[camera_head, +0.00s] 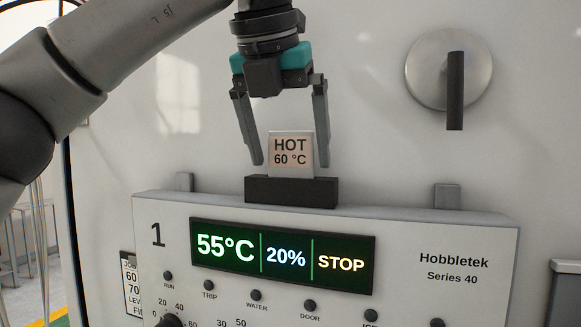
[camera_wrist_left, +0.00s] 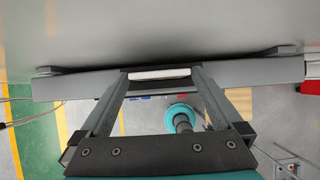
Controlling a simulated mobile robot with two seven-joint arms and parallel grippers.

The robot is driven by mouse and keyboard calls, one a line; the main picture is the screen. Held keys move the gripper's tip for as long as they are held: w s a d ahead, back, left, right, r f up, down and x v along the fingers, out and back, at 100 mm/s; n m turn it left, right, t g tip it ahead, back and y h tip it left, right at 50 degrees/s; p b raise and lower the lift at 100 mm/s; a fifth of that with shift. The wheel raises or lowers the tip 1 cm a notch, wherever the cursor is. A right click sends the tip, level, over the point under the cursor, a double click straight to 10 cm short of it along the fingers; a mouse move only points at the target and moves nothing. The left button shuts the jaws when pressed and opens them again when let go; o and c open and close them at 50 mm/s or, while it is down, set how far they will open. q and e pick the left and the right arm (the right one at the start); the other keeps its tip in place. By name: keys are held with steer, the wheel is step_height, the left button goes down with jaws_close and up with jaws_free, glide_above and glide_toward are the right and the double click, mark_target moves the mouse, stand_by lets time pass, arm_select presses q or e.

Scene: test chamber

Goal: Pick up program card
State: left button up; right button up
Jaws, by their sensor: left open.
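The program card (camera_head: 291,152) is a pale plate marked "HOT 60 °C". It stands upright in a dark holder (camera_head: 291,191) on top of the control box. My left gripper (camera_head: 288,160) is above the holder with its fingers pointing down, open, one finger on each side of the card. A gap shows between the card and the left finger; the right finger is very close to the card's right edge, and I cannot tell if they touch. In the left wrist view, the card's white top edge (camera_wrist_left: 159,74) lies between the fingertips (camera_wrist_left: 160,80). My right gripper is not in view.
The control box (camera_head: 470,228) has a display (camera_head: 283,257) reading 55°C, 20% and STOP, with several knobs below. A round plate with a dark handle (camera_head: 455,90) is on the wall at upper right. The pale wall stands close behind the card.

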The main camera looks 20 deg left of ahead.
arm_select(q)
steer(key=shift+w+f, duration=0.15)
steer(key=shift+f, duration=0.1)
steer(key=shift+d, duration=0.1)
steer(key=shift+c, duration=0.2)
steer(key=c, duration=1.2)
steer(key=shift+r, duration=0.15)
